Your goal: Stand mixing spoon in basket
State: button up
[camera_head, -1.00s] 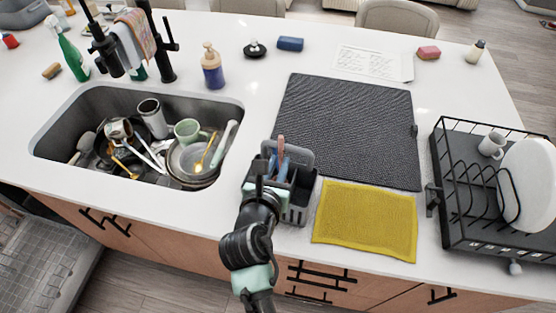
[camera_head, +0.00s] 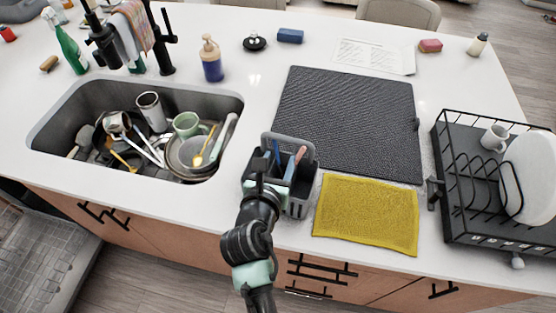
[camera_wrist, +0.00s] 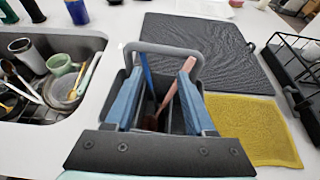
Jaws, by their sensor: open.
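A pinkish-brown handle (camera_head: 300,154), likely the mixing spoon, sticks up from the basket and leans right. In the wrist view the handle (camera_wrist: 176,84) runs down to a darker end inside. A thin blue handle (camera_wrist: 148,72) stands to its left. My gripper (camera_wrist: 158,80) is open over the basket, with one blue finger on either side of these handles. The basket's bottom is hidden.
The sink (camera_head: 60,112) at left holds several dishes and utensils. A yellow cloth (camera_head: 366,215) lies just right of the basket. A dark drying mat (camera_head: 350,120) lies behind it. A black dish rack (camera_head: 460,225) with a plate and mug stands at far right.

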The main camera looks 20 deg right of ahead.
jog(key=b+v, duration=0.1)
jog(key=v, duration=1.2)
jog(key=shift+w, duration=0.1)
dwell(0.6)
